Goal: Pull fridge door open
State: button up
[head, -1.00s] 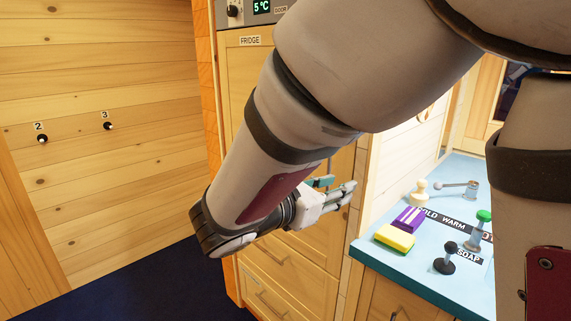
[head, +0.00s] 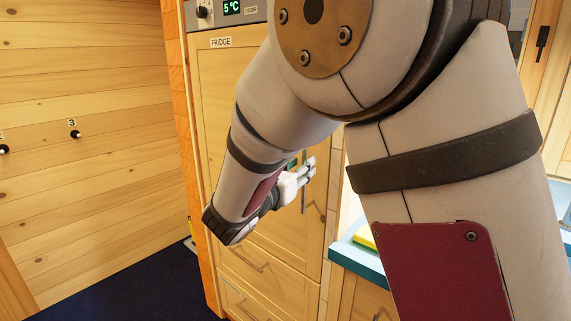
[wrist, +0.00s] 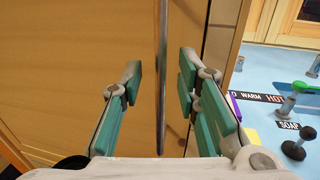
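The fridge door (head: 217,110) is a tall pale wooden panel under a FRIDGE label (head: 221,42), and it looks shut. Its handle (head: 304,195) is a thin vertical metal bar near the door's right edge, partly hidden by my gripper. My gripper (head: 308,169) is at the handle in the head view. In the wrist view my gripper (wrist: 160,88) is open, with green-padded fingers apart. The handle bar (wrist: 161,80) runs upright in the gap between them, nearer the right finger, with space visible on both sides.
A control panel (head: 228,10) reading 5 °C sits above the door. Drawers (head: 262,255) are below it. A blue counter (wrist: 265,105) with a black knob (wrist: 293,149) and labels stands to the right. Dark floor (head: 130,295) lies clear at left.

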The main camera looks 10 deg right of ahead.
jog(key=shift+x, duration=1.3)
jog(key=shift+c, duration=0.6)
grip_shut()
